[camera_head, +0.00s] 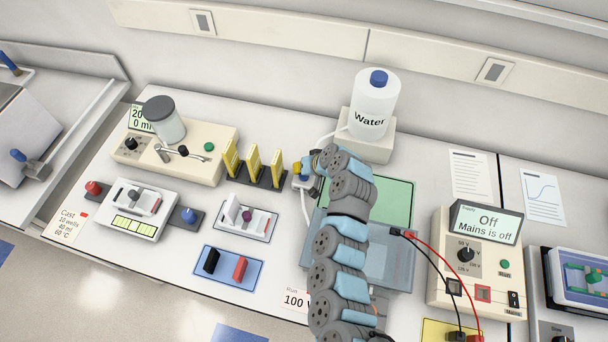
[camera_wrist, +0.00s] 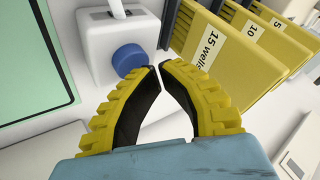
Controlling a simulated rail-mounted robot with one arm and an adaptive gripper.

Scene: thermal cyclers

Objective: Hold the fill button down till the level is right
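A blue round button (camera_wrist: 130,58) sits on the side of a small white box (camera_wrist: 108,30) in the wrist view; I take it to be the fill button. My gripper (camera_wrist: 158,68) has its yellow ribbed fingers drawn together, tips almost meeting, with nothing between them. The tips are beside the button's lower right edge; I cannot tell whether they touch it. In the head view, my gripper (camera_head: 297,170) is by this small box, left of the clear tank (camera_head: 400,255). My arm covers part of the tank, and its liquid level cannot be read.
Yellow combs (camera_head: 252,162) stand in a dark rack close to my gripper; they also show in the wrist view (camera_wrist: 215,45). A water bottle (camera_head: 375,100) stands behind on a white stand. The power supply (camera_head: 475,265) reads "Off, Mains is off". Red and black leads run from the tank.

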